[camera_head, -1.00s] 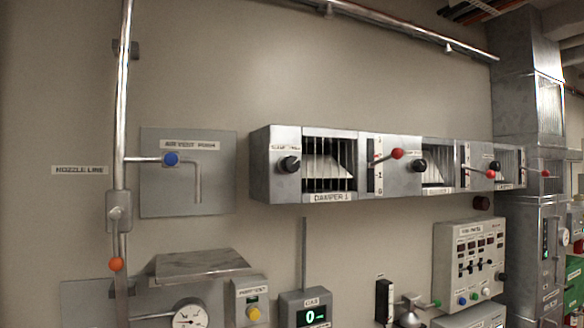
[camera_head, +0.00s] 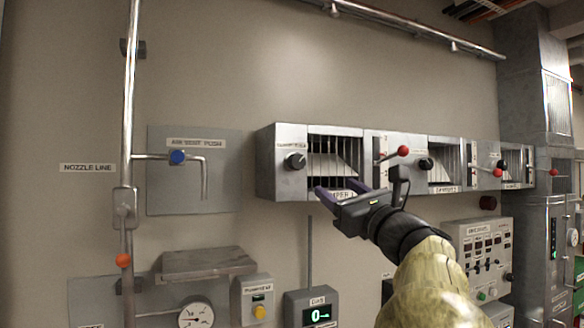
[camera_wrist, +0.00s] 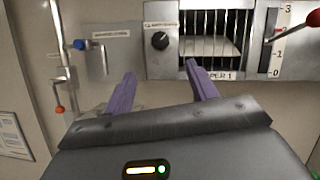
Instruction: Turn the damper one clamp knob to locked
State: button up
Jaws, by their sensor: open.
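The damper one clamp knob (camera_head: 295,160) is a round black knob on the left end of the damper 1 box (camera_head: 287,185), beside the louvre opening. It also shows in the wrist view (camera_wrist: 160,41), ahead of my gripper, with a small label above it. My gripper (camera_head: 334,190) is open and empty, below and to the right of the knob in the head view. In the wrist view its two purple fingers (camera_wrist: 162,82) are spread apart, with the knob above the gap between them. Nothing touches the knob. The knob's label is too small to read.
The damper 1 lever with a red ball (camera_head: 403,151) sticks out right of the louvres. A blue-knobbed air vent valve (camera_head: 177,157) and a vertical pipe (camera_head: 129,90) are to the left. A gas display (camera_head: 313,312) is below. The wall above the box is clear.

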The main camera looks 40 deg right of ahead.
aim_at(299, 163)
jog(key=shift+w, duration=0.2)
jog(key=p+x, duration=0.9)
jog(key=x, duration=0.8)
jog(key=shift+w, duration=0.2)
jog(key=shift+f, duration=0.1)
jog(key=c, duration=1)
